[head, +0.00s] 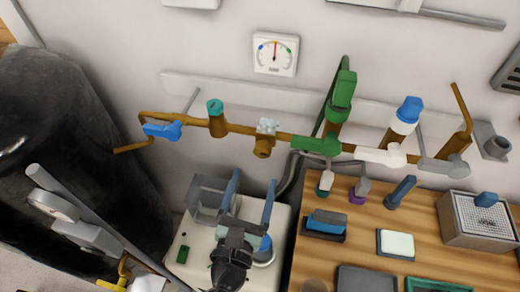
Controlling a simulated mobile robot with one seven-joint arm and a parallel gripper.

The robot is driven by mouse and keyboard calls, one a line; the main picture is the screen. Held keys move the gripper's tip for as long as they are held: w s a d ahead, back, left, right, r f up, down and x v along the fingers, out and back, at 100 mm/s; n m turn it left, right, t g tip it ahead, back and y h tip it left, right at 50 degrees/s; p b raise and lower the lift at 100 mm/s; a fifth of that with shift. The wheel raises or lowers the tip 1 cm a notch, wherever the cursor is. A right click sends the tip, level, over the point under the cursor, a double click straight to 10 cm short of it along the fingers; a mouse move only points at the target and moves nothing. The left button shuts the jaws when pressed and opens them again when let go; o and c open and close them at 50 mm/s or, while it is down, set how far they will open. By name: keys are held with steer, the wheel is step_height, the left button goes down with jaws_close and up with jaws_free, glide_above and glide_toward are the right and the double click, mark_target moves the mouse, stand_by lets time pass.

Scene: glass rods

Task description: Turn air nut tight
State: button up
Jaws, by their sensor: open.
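A brown pipe (240,128) runs along the wall with several fittings on it; no label shows which one is the air nut. They include a blue lever (163,130) at the left, a teal-capped fitting (216,118), a pale knobbed nut (266,127) on a brown body, a tall green fitting (341,95), a white fitting with a blue cap (408,112) and a grey fitting (450,160). My gripper (254,178) is open, its two blue-grey fingers pointing up the picture. It appears below the pale nut and apart from the pipe, with nothing seen between its fingers.
A dial gauge (274,54) hangs on the wall above the pipe. A white bench unit (192,236) lies below my gripper. A wooden table (345,262) at right holds small tools, a white block (396,243) and a grey box (482,222). A large black cylinder (75,150) stands left.

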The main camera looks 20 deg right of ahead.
mark_target(261, 154)
steer(key=x, duration=0.7)
steer(key=shift+w+d+p, duration=0.25)
steer(key=shift+w+p, duration=0.1)
steer(key=shift+p, duration=0.05)
steer(key=shift+c, duration=0.3)
jaws_close()
